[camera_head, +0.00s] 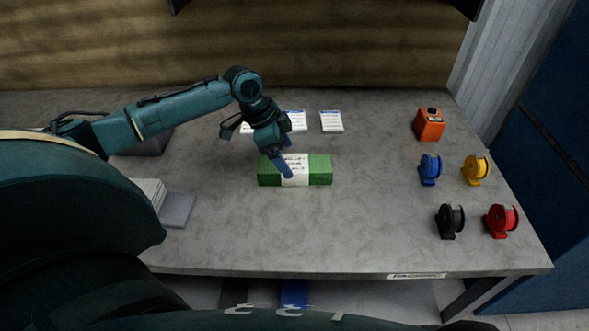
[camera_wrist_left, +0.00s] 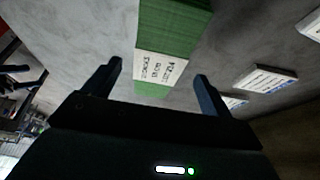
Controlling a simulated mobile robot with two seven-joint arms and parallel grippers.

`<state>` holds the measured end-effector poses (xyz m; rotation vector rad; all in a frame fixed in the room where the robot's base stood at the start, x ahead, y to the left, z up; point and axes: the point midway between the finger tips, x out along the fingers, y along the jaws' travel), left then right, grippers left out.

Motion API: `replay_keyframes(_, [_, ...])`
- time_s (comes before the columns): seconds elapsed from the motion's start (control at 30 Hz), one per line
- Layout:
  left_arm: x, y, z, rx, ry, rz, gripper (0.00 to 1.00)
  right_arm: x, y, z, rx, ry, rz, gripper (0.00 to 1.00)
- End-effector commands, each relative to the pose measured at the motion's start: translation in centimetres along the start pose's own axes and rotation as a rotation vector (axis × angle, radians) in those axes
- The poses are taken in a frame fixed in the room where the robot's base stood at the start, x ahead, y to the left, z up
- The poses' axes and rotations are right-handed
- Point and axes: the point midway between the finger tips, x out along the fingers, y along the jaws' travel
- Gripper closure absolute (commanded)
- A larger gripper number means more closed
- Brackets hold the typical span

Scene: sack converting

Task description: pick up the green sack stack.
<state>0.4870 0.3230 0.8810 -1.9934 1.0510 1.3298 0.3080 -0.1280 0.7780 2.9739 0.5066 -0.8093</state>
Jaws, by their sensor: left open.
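The green sack stack (camera_head: 319,171) lies flat near the middle of the grey table in the head view, with a white printed band around its middle. My left gripper (camera_head: 289,160) is over the stack's band, and part of the stack is hidden behind it. In the left wrist view the green sack stack (camera_wrist_left: 172,28) shows between and beyond the two open fingers of my left gripper (camera_wrist_left: 160,75). The fingers are apart with space on both sides of the stack, and nothing is held. My right gripper does not show in either view.
Several white label cards (camera_head: 331,121) lie behind the stack. An orange device (camera_head: 429,124) and blue (camera_head: 430,168), yellow (camera_head: 475,169), black (camera_head: 450,220) and red (camera_head: 501,219) reels stand at the right. A grey stack (camera_head: 177,210) lies at the left. The table in front of the green stack is clear.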

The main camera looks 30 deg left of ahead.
Motion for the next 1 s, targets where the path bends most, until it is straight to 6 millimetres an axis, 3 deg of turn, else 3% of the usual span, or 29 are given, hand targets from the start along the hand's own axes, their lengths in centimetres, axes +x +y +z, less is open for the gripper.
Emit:
replay_keyframes(0.23, [3.7, 0.3, 0.1, 0.0, -0.001, 0.002, 0.15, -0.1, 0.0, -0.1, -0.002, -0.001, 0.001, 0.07])
replay_keyframes(0.5, [4.3, 0.3, 0.1, 0.001, -0.001, 0.0, 0.15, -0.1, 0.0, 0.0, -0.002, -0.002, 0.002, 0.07])
replay_keyframes(1.0, [4.3, 0.2, 0.1, 0.001, -0.001, 0.0, 0.56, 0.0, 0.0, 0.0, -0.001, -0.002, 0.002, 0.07])
